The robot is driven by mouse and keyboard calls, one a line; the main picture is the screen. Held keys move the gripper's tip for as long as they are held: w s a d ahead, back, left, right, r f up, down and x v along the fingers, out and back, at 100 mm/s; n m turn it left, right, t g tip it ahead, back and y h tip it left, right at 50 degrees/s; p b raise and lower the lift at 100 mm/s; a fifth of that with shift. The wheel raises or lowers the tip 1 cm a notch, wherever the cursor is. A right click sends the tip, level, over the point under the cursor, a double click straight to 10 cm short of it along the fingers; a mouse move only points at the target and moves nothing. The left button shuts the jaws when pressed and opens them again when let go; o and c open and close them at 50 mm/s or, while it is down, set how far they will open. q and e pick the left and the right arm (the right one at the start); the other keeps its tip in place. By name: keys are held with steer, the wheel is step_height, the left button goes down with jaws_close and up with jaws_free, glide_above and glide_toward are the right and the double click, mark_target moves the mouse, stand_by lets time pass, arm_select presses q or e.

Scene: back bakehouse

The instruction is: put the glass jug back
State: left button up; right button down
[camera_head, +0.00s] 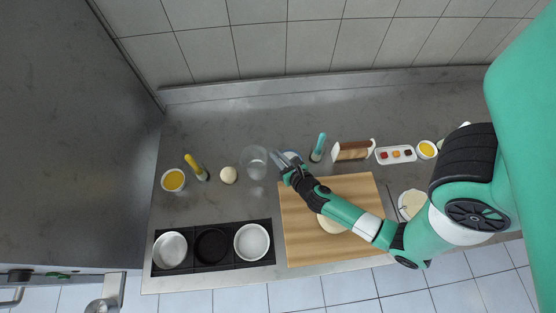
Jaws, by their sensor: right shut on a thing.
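The clear glass jug (253,162) is on or just above the grey counter, left of the wooden board. My right gripper (275,156) reaches in from the right over the board. Its fingertips are shut at the jug's right side, where a handle would be too small to make out. Whether the jug's base touches the counter I cannot tell. A pale round thing (291,155) shows partly behind my right gripper, which hides much of it. My left gripper is not in view.
Left of the jug are a dough ball (228,175), a yellow-topped bottle (196,168) and a yellow-filled bowl (173,180). A dark rack (262,259) holds bowls in front. A teal-topped bottle (318,147), a wood-and-white holder (352,150) and a wooden board (300,237) are to the right.

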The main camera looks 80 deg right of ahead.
steer(key=f+b, duration=0.2)
steer(key=f, duration=0.1)
steer(key=shift+d+f, duration=0.2)
steer(key=shift+f, duration=0.1)
steer(key=shift+r, duration=0.15)
steer(key=c, duration=1.4)
jaws_free()
steer(key=shift+f, duration=0.25)
steer(key=o, duration=0.5)
steer(key=shift+r, duration=0.1)
